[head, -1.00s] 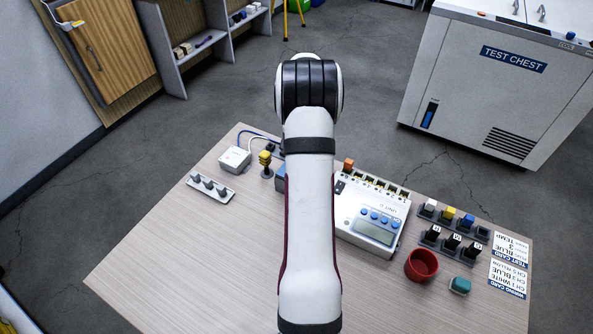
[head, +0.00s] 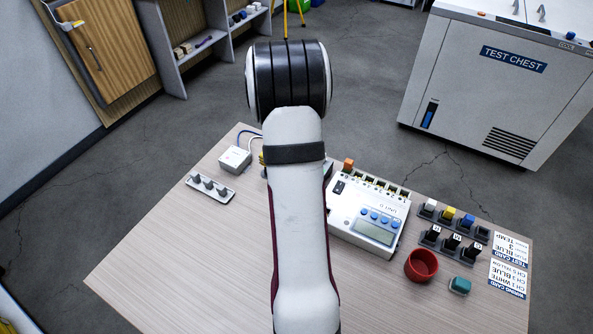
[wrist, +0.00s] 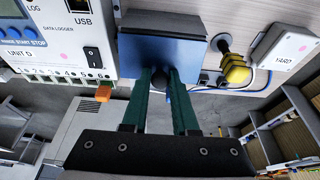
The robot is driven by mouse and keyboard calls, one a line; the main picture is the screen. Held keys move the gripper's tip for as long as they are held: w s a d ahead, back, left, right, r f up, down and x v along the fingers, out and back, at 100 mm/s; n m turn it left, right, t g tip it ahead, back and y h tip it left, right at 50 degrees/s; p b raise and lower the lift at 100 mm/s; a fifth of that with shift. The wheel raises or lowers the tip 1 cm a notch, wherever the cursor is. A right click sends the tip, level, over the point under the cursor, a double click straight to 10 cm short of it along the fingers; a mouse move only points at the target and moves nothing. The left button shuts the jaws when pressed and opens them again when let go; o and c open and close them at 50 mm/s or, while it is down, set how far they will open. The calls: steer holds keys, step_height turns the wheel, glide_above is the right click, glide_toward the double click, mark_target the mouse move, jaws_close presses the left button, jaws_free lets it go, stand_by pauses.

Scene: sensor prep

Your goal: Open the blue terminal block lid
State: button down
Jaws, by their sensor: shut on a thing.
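The fingertips are closed on a dark round knob (wrist: 160,83) at the block's near side. A blue strip shows beside the right finger; I cannot tell whether it is part of the lid. How far the lid is raised is unclear. In the head view my arm hides the fingers and most of the block.
The data logger (head: 345,215) stands right of my arm, with an orange piece (head: 348,165) at its back edge. A white box (head: 235,159) with cables is at left. A red cup (head: 421,265) and connector racks (head: 450,243) are at right. The table's front left is clear.

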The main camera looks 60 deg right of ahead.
steer(key=shift+a+r+h, duration=0.3)
steer(key=shift+a+h, duration=0.2)
steer(key=shift+h, duration=0.5)
steer(key=shift+a+r+h, duration=0.15)
steer(key=shift+a+h, duration=0.35)
steer(key=shift+h, duration=0.5)
